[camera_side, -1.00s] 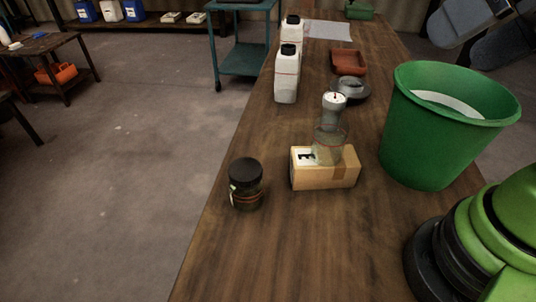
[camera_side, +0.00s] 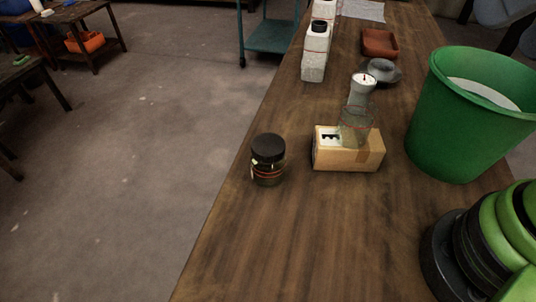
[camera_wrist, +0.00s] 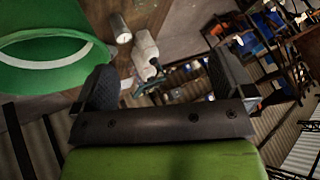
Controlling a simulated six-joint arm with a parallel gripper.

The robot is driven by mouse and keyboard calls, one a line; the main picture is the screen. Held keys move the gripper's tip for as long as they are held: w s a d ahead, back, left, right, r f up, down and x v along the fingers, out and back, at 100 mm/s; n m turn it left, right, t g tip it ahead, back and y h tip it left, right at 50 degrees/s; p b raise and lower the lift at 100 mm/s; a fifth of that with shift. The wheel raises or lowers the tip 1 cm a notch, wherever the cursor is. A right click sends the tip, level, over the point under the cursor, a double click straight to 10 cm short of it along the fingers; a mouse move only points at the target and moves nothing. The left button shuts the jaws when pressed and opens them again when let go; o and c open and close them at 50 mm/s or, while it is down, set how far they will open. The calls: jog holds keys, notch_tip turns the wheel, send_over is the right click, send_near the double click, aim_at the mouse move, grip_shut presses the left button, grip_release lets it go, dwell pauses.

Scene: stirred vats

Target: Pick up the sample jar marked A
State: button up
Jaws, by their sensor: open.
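A dark glass jar (camera_side: 267,172) with a black lid and orange-red bands stands upright on the wooden bench near its left edge in the side view. A pale label shows at its left side, but I cannot read a letter on it. My gripper (camera_wrist: 165,82) shows in the wrist view with its two dark fingers wide apart and nothing held between them. The fingers do not show in the side view. I cannot make out the jar in the wrist view.
White bottles (camera_side: 314,62), a grey dish (camera_side: 382,71) and a reddish tray (camera_side: 380,43) stand farther back. The bench front is clear.

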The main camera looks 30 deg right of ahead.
jog(key=n+g+h, duration=0.2)
jog(key=n+g, duration=0.2)
jog(key=g, duration=0.3)
send_over(268, 145)
notch_tip(268, 145, down, 18)
jog(key=shift+d+r, duration=0.1)
jog(key=shift+d, duration=0.05)
notch_tip(268, 145, down, 5)
jog(key=shift+r, duration=0.2)
notch_tip(268, 145, down, 6)
jog(key=shift+w, duration=0.15)
jog(key=c, duration=1)
